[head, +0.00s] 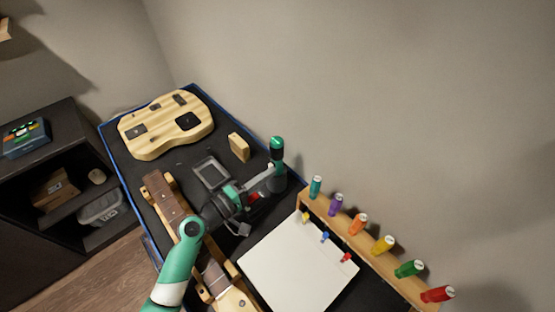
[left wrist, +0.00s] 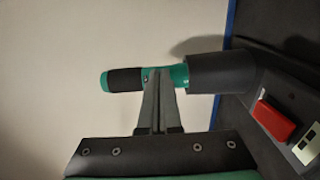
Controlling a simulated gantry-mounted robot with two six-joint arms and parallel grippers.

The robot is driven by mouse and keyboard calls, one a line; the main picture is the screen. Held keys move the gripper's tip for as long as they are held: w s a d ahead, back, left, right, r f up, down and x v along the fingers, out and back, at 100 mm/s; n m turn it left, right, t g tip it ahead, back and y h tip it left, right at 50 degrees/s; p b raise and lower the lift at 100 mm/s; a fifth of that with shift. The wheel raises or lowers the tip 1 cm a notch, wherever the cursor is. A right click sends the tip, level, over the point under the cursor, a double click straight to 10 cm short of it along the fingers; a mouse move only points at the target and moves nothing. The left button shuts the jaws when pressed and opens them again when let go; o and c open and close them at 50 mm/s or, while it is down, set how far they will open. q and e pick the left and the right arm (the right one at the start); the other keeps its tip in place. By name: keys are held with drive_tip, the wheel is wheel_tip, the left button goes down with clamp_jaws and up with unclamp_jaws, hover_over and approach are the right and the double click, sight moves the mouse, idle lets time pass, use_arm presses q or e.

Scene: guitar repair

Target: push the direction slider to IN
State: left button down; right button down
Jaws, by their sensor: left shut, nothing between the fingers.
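A green and black driver tool (head: 277,148) stands upright in a dark round holder (head: 279,182) near the right edge of the bench. In the left wrist view the tool (left wrist: 125,79) lies across the picture with its end in the holder (left wrist: 205,73). My left gripper (head: 270,170) is shut and empty. In the left wrist view its fingertips (left wrist: 157,72) overlap the tool's green part just outside the holder; I cannot tell whether they touch. No slider or IN mark is readable. My right gripper is out of view.
A red part (left wrist: 275,121) and a pale panel (left wrist: 307,145) sit beside the holder. A wooden guitar body (head: 165,130), a guitar neck (head: 163,195), a grey tray (head: 211,173) and a wooden block (head: 239,147) lie nearby. A rack (head: 375,255) of coloured-handled tools borders a white mat (head: 290,265).

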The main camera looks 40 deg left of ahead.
use_arm(q)
drive_tip(key=shift+a, duration=0.55)
idle(0.9)
drive_tip(key=shift+d, duration=0.25)
drive_tip(key=s+a, duration=0.1)
drive_tip(key=s, duration=0.6)
drive_tip(key=shift+a, duration=0.1)
idle(0.5)
